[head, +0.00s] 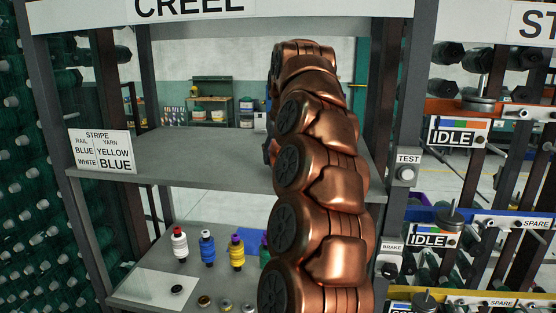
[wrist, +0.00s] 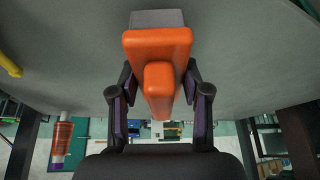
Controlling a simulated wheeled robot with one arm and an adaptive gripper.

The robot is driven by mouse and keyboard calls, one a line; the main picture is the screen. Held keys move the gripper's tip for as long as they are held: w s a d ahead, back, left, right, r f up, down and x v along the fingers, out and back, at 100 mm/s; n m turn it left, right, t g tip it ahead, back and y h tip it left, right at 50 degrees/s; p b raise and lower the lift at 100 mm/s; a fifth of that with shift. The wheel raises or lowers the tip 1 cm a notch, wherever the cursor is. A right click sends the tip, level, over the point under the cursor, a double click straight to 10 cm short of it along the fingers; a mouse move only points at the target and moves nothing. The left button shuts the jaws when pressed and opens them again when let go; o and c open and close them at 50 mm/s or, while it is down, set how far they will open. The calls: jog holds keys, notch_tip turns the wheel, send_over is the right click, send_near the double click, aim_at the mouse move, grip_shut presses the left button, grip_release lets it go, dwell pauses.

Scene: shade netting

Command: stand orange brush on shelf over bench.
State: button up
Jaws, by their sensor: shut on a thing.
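The orange brush (wrist: 157,45) is between the two fingers of my gripper (wrist: 160,100) in the wrist view. Its grey end (wrist: 157,19) points toward a broad grey surface (wrist: 245,50). I cannot tell whether that end touches the surface. In the head view the grey shelf (head: 200,155) spans the rack above the bench (head: 140,288), and its top looks bare where it shows. My bronze arm covers the shelf's right part and hides my gripper and the brush in the head view.
Several yarn spools (head: 208,248) and small discs stand on the bench below the shelf. Rack posts (head: 395,110) flank the shelf. In the wrist view an orange-and-white tube (wrist: 62,140) is at the lower left and a yellow piece (wrist: 9,63) at the left edge.

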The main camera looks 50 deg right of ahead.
jog(key=shift+f+p, duration=0.35)
jog(key=shift+f, duration=0.5)
jog(key=shift+f, duration=0.1)
jog(key=o, duration=1)
jog(key=shift+r, duration=0.25)
jog(key=shift+b+v, duration=0.75)
jog(key=shift+v, duration=2.85)
jog(key=shift+a, duration=0.1)
